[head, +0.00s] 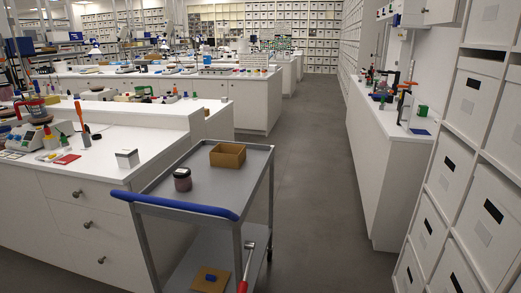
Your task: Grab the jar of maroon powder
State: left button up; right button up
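Nothing touches the jar. Neither of my grippers is in view.
A white bench with drawers (85,212) stands close left of the cart, with a small white box (127,158) on its near corner. The cart's lower shelf holds a brown item (210,280). The aisle floor (318,190) right of the cart is clear.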

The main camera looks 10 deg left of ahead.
aim_at(183, 181)
jog(key=i+j, duration=0.1)
jog(key=j, duration=0.35)
jog(key=i+j, duration=0.15)
jog(key=j, duration=0.3)
jog(key=i+j, duration=0.1)
jog(key=j, duration=0.35)
